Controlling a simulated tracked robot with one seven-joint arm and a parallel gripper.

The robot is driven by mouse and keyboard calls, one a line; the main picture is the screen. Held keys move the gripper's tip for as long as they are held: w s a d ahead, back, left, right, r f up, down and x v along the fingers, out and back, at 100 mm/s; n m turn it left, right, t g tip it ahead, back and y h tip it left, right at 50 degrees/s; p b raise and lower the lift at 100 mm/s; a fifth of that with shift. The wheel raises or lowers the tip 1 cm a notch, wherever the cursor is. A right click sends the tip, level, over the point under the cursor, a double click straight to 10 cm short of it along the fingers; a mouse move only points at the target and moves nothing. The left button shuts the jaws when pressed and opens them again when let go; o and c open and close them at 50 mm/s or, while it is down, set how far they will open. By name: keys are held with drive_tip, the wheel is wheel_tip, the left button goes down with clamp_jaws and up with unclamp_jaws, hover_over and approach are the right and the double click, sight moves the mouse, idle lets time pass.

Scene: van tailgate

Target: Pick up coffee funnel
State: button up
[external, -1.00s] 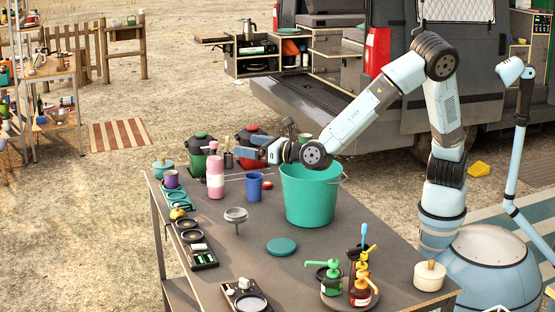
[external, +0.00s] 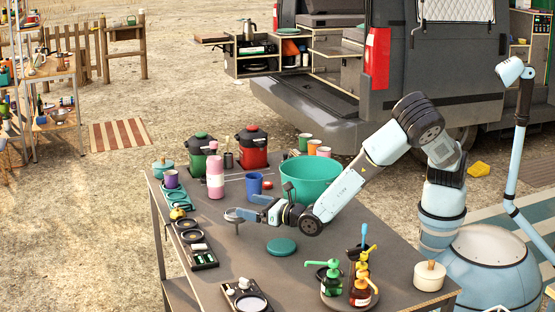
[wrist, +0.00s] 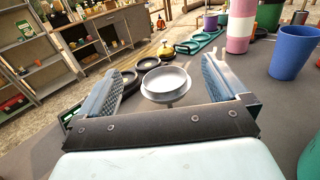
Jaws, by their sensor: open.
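The coffee funnel (wrist: 166,82) is a grey, round, shallow cup on a thin stem. In the wrist view it stands between the two fingers of my gripper (wrist: 165,85), nearer their tips, with visible space on both sides. In the external view the funnel (external: 236,217) is upright above the dark table, and my gripper (external: 250,212) reaches it from the right, low over the table. The fingers are open and do not look closed on it. The nearer finger hides part of the funnel in the external view.
A blue cup (external: 253,184), pink bottle (external: 215,178) and large green bucket (external: 312,178) stand behind the gripper. A teal disc (external: 282,246) lies in front. Trays with black dishes (external: 190,236) line the left edge.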

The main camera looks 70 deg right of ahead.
approach(228, 214)
drive_tip(key=shift+w+f, duration=0.25)
drive_tip(key=shift+w, duration=0.2)
drive_tip(key=shift+w+r, duration=0.1)
drive_tip(key=shift+w, duration=3.7)
drive_tip(key=c, duration=0.9)
drive_tip(key=shift+o, duration=0.2)
drive_tip(key=shift+r, duration=0.1)
